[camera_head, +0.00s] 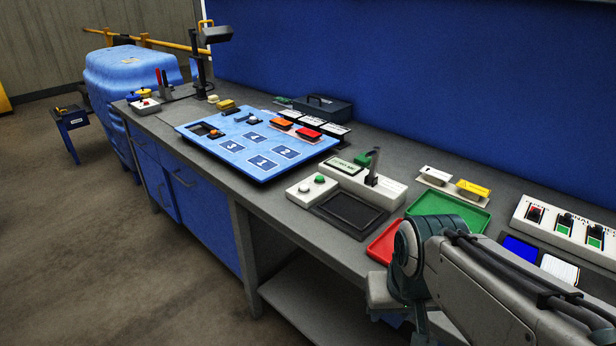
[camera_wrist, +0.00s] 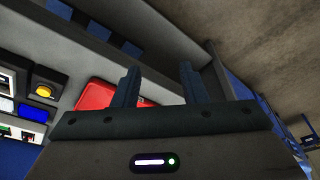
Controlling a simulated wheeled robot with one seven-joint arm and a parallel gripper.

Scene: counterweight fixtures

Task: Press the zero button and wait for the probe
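A white button box (camera_head: 312,188) stands on the workbench with a green button (camera_head: 319,178) and a second small button (camera_head: 304,187); their labels are too small to read. Behind it is a white gauge unit (camera_head: 350,178) with a lit green display (camera_head: 343,166). A dark upright post with a green top (camera_head: 373,160), perhaps the probe, stands on the unit. My gripper (camera_wrist: 159,82) is open, with its two fingers apart and nothing between them. In the head view it hangs at the bench's front edge, right of and apart from the button box, partly hidden by my arm.
A black tray (camera_head: 349,214) lies in front of the gauge. A green tray (camera_head: 448,208) and a red tray (camera_head: 383,243) lie near my arm; the red one also shows in the wrist view (camera_wrist: 95,95). A blue numbered board (camera_head: 232,157) lies left. A switch panel (camera_head: 567,232) stands right.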

